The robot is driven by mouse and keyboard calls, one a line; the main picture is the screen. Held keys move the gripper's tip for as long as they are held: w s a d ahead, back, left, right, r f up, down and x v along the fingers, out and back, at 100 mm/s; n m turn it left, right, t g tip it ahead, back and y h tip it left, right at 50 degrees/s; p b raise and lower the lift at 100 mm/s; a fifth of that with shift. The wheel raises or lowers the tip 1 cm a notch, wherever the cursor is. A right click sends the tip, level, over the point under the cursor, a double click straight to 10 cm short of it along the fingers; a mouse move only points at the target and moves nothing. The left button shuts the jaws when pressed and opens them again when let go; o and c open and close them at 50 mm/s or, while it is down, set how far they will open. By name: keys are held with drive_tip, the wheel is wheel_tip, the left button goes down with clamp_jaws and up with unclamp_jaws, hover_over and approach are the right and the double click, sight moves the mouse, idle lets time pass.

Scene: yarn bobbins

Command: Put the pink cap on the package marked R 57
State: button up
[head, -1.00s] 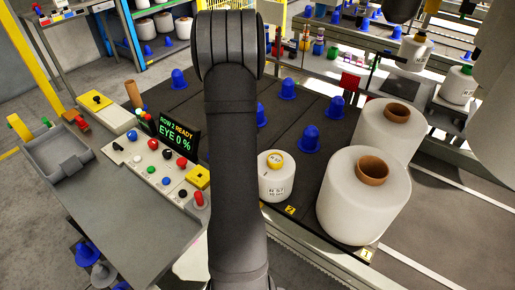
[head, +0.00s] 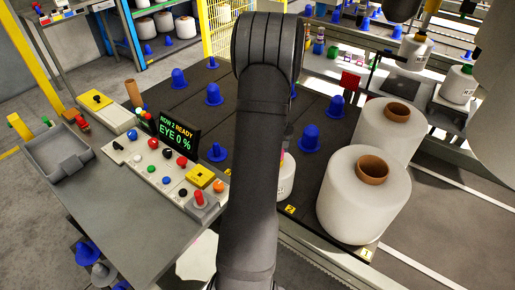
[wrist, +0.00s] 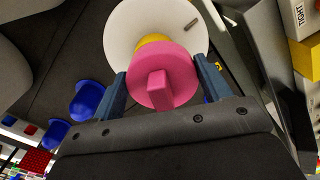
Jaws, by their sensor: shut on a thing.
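My gripper (wrist: 160,66) is shut on the pink cap (wrist: 162,78), with one blue-grey finger on each side of it. The cap has a raised block on its face. The white package (wrist: 123,30) lies right beyond the cap, and part of its yellow top (wrist: 152,40) shows past the cap's edge. I cannot tell whether cap and package touch. In the head view, my arm hides most of the white package (head: 287,180), and only a sliver of pink shows above it. The R 57 label, readable earlier, is hidden now.
Two large white bobbins (head: 352,212) with brown cores stand to the right of the package. Several blue caps (head: 310,138) stand on the dark table. A control panel (head: 165,170) with buttons and a screen is at left.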

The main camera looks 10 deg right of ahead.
drive_tip(key=shift+s+d, duration=0.15)
drive_tip(key=shift+d, duration=0.3)
drive_tip(key=shift+f, duration=0.15)
drive_tip(key=shift+f, duration=1.35)
drive_tip(key=shift+f, duration=0.35)
drive_tip(key=o, duration=1)
drive_tip(key=shift+o, duration=0.2)
drive_tip(key=shift+r, duration=0.1)
wheel_tip(320, 180, up, 17)
drive_tip(key=shift+r, duration=0.2)
